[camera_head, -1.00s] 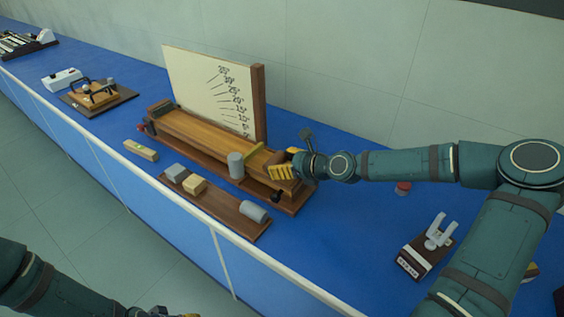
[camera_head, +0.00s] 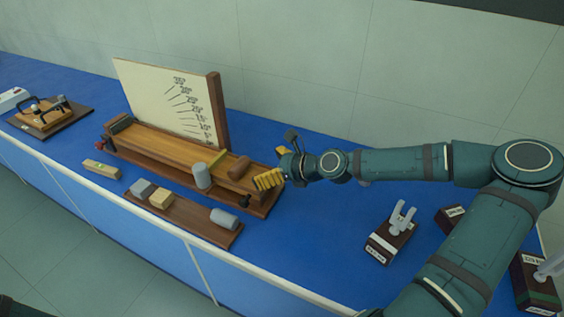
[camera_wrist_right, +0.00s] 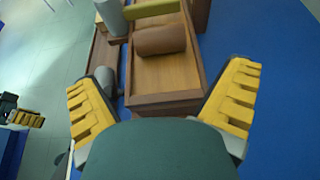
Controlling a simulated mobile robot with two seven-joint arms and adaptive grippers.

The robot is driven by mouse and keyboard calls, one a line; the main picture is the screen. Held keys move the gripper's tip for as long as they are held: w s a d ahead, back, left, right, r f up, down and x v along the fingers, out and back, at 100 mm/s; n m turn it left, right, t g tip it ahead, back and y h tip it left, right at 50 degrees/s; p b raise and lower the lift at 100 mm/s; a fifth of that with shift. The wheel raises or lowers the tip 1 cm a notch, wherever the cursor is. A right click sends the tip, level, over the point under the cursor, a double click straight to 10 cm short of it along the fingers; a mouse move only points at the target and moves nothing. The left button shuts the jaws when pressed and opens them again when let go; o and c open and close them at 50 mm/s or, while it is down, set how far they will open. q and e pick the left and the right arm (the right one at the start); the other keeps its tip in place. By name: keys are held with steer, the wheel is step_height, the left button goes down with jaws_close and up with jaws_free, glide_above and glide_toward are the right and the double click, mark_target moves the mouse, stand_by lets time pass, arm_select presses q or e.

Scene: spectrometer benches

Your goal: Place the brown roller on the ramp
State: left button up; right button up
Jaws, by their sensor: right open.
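The brown roller (camera_head: 239,168) lies on its side on the lower, right end of the wooden ramp (camera_head: 172,146). In the right wrist view the roller (camera_wrist_right: 161,40) lies across the ramp board (camera_wrist_right: 165,75), close to a yellow-green bar (camera_wrist_right: 156,8). My right gripper (camera_head: 275,165) is open and empty just off the ramp's right end. Its two yellow fingers (camera_wrist_right: 160,100) stand wide apart, with the roller ahead of them and clear of both. My left gripper (camera_wrist_right: 26,118) shows only partly at the wrist view's left edge; its jaws cannot be made out.
A grey cylinder (camera_head: 202,176) stands upright at the ramp's front side. A tray (camera_head: 190,222) in front holds grey and tan blocks and a lying grey cylinder (camera_head: 224,218). An angle board (camera_head: 150,95) rises behind the ramp. Stands (camera_head: 390,235) occupy the right.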

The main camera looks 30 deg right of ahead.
steer(key=p+v, duration=0.1)
steer(key=v, duration=0.4)
stand_by(0.6)
